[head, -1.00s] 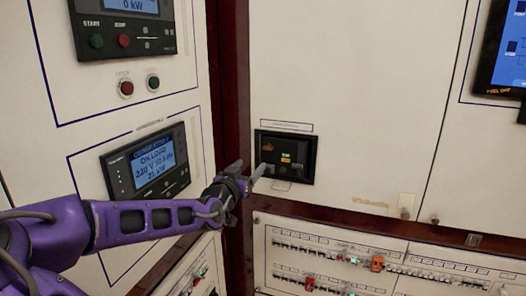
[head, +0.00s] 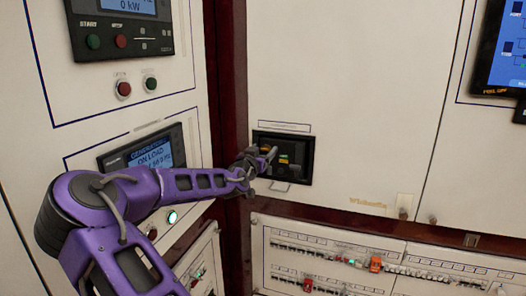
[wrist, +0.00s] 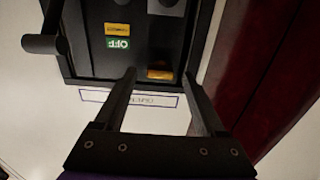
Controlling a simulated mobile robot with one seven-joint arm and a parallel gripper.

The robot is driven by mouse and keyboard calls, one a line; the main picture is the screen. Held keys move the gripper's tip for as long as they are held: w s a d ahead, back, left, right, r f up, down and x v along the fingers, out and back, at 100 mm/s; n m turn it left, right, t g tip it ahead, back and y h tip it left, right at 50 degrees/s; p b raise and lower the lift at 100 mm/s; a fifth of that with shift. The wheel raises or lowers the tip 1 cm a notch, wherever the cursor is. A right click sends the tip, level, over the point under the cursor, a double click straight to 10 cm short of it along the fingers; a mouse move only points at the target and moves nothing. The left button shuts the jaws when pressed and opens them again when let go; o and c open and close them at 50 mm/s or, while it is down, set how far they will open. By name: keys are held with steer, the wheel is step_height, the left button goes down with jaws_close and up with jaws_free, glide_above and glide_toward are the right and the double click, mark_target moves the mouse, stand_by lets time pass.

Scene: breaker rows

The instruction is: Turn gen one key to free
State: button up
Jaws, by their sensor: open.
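The black recessed switch panel (head: 309,160) is set in the white wall, right of the dark red corner post. It also fills the top of the wrist view (wrist: 88,62), seen upside down. There it shows a green label (wrist: 118,44), a yellow label (wrist: 118,29) and a dark handle (wrist: 40,44) sticking out. My gripper (head: 272,154) is at the panel's left side. In the wrist view my gripper (wrist: 160,74) is open, with an orange-yellow piece (wrist: 160,74) seen between its fingertips. I cannot tell which part is the gen one key, nor whether the fingers touch anything.
A generator display (head: 153,155) on the left wall is partly covered by my arm. Breaker rows (head: 340,258) lie below the panel. Start and stop buttons (head: 107,41) are at upper left, and a screen (head: 505,50) at upper right. The white wall right of the panel is clear.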

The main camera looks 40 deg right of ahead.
jaws_close()
stand_by(0.3)
steer(key=shift+n, duration=0.3)
steer(key=n+b, duration=0.2)
steer(key=n, duration=0.2)
steer(key=shift+w+f, duration=0.1)
steer(key=shift+f, duration=0.05)
steer(key=n+b, duration=0.1)
steer(key=n, duration=0.4)
steer(key=shift+a, duration=0.1)
steer(key=n+b, duration=0.1)
steer(key=n, duration=0.3)
steer(key=shift+w+f, duration=0.1)
steer(key=shift+n+b, duration=0.6)
steer(key=shift+n, duration=1.5)
